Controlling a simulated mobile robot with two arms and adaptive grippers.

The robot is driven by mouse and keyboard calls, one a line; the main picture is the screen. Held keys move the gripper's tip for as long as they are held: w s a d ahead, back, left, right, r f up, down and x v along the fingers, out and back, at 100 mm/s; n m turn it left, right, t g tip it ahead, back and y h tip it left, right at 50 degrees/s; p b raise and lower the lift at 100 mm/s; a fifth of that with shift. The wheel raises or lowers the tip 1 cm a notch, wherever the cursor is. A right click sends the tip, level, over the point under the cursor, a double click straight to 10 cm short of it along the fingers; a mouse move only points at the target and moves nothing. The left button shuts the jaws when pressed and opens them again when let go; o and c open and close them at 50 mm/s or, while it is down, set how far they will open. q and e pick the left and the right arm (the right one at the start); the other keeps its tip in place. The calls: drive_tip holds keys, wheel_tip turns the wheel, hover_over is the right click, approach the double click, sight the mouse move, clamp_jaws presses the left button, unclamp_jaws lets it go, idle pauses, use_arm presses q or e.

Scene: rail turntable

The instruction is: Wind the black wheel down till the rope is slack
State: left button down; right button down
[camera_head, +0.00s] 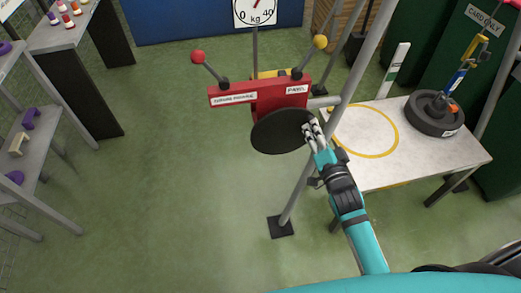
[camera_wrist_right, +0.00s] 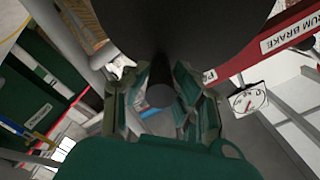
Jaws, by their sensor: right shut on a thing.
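The black wheel (camera_head: 277,133) is a flat dark disc on the front of a red winch housing (camera_head: 282,103). My right gripper (camera_head: 313,132) is at the right edge of the wheel. In the right wrist view the wheel (camera_wrist_right: 185,25) fills the top, and my right gripper (camera_wrist_right: 160,97) is shut on its dark round handle (camera_wrist_right: 160,96). A dark round weight (camera_head: 434,114) is at the right end of the white table, below a yellow hook (camera_head: 475,47) with a blue part. I cannot tell whether the rope is taut or slack. My left gripper is out of view.
Two levers with a red knob (camera_head: 198,57) and a yellow knob (camera_head: 320,41) stand above the housing. A kg dial (camera_head: 256,12) is behind. A grey post (camera_head: 338,110) rises beside the wheel. The white table (camera_head: 410,165) bears a yellow ring.

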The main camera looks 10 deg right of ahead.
drive_tip(key=shift+w+r, duration=0.1)
drive_tip(key=shift+r, duration=0.25)
drive_tip(key=shift+a+r, duration=0.1)
drive_tip(key=shift+a, duration=0.05)
drive_tip(key=shift+a+r+n+p, duration=0.2)
drive_tip(key=shift+r+n+p, duration=0.05)
drive_tip(key=shift+n+p, duration=0.3)
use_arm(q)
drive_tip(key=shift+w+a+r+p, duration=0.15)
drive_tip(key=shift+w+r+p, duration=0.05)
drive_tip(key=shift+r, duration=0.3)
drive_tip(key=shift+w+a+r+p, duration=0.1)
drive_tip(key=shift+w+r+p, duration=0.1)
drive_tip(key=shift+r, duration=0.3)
use_arm(e)
drive_tip(key=shift+a+r+n, duration=0.25)
drive_tip(key=shift+a+n, duration=0.15)
drive_tip(key=shift+n, duration=0.35)
drive_tip(key=shift+a+r, duration=0.15)
drive_tip(key=c, duration=0.9)
unclamp_jaws()
drive_tip(key=shift+n, duration=0.3)
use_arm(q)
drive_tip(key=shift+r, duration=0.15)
use_arm(e)
drive_tip(key=shift+a, duration=0.15)
